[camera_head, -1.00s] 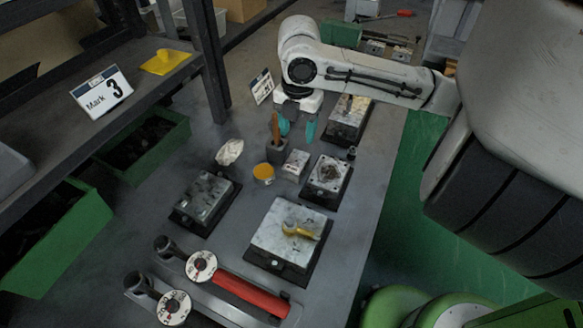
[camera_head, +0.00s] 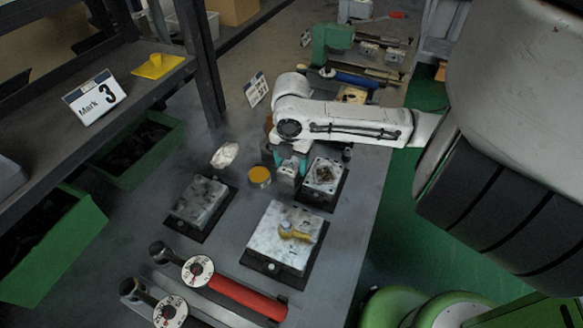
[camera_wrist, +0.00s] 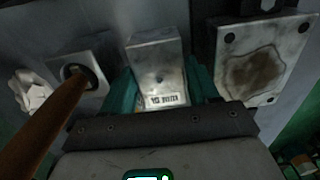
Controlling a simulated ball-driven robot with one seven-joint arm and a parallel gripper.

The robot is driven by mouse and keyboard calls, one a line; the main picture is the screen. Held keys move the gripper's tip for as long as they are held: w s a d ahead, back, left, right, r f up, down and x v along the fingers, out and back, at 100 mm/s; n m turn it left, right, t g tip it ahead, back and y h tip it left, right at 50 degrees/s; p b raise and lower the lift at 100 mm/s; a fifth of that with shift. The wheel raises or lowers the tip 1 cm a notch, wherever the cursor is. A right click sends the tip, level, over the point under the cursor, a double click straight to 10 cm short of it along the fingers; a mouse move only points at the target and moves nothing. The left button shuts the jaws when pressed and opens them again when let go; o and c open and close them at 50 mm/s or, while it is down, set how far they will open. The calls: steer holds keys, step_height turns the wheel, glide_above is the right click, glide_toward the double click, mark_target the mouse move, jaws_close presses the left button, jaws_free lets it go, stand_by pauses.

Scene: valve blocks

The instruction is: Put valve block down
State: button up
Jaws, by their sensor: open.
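A small grey metal block (camera_head: 287,173) with a printed label, which I take for the valve block, stands on the grey table. In the wrist view the block (camera_wrist: 157,65) lies between the two teal fingers. My gripper (camera_head: 290,162) is low over the table, with its fingers on either side of the block. In the wrist view the fingers of my gripper (camera_wrist: 160,75) stand apart, with a narrow gap visible beside the block. Whether either finger touches it is hard to tell. My wrist hides part of the block's top in the head view.
A square plate with a brown stain (camera_head: 323,174) is close on the right. A wooden handle (camera_wrist: 45,130) rises from a holder. Larger plates (camera_head: 284,235) (camera_head: 201,201) lie in front.

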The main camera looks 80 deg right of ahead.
jaws_close()
stand_by(0.5)
steer(key=shift+r, duration=0.15)
